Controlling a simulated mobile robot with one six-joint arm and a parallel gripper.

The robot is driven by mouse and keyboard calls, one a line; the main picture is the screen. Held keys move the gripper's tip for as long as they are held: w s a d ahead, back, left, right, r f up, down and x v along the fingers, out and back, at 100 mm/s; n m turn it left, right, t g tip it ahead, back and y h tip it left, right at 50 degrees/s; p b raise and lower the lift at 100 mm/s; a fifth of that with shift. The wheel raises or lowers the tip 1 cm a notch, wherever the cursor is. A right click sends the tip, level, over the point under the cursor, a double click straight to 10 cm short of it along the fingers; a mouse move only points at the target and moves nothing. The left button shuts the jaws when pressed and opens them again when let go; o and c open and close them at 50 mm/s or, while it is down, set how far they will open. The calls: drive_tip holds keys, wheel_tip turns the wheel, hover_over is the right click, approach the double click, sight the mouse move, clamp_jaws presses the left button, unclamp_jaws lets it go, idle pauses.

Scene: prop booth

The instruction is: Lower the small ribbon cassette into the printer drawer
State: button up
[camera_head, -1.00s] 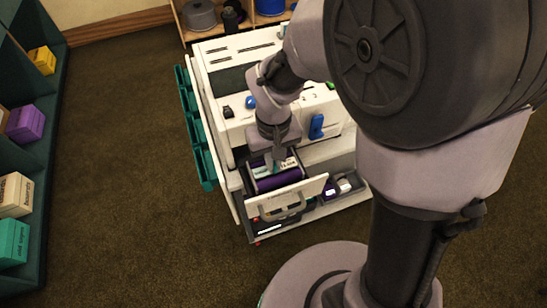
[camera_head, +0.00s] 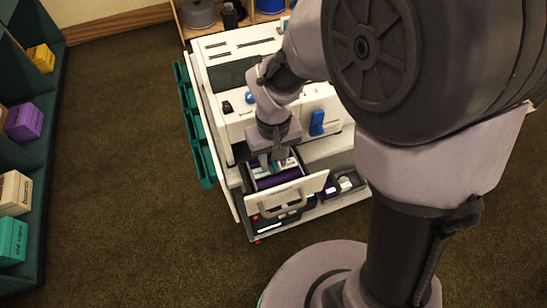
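The printer drawer (camera_head: 304,190) is pulled out of the white printer, its pale front and grey handle facing me. A cassette with a purple ribbon roll (camera_head: 277,179) and a pale, teal-marked top lies inside the drawer, below its rim. My gripper (camera_head: 272,164) points down over the back of the drawer, right above the cassette. Its two fingers look spread apart, with their tips close to the cassette's top. Whether the tips touch it is hidden. The cassette's underside and its fit in the drawer are hidden too.
The white printer (camera_head: 232,45) stands behind the drawer. A dark tray (camera_head: 350,184) with small purple and white items is right of the drawer. Teal bins (camera_head: 196,128) hang on the left side. A green shelf with boxes (camera_head: 22,122) stands far left, with open carpet between.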

wheel_tip(320, 180, up, 18)
drive_tip(key=p, duration=0.7)
drive_tip(key=shift+f, duration=0.25)
drive_tip(key=s+d+r+m+t+y+b, duration=0.1)
drive_tip(key=s+d+m+t+b, duration=0.1)
drive_tip(key=s, duration=0.3)
drive_tip(key=s+d+r+m+t+y+b, duration=0.1)
drive_tip(key=s+d+r+m+t+b, duration=0.1)
drive_tip(key=s+d+m, duration=0.3)
drive_tip(key=shift+s+r+m+t, duration=0.3)
drive_tip(key=shift+s+t, duration=0.35)
drive_tip(key=shift+t, duration=0.25)
drive_tip(key=shift+c, duration=0.2)
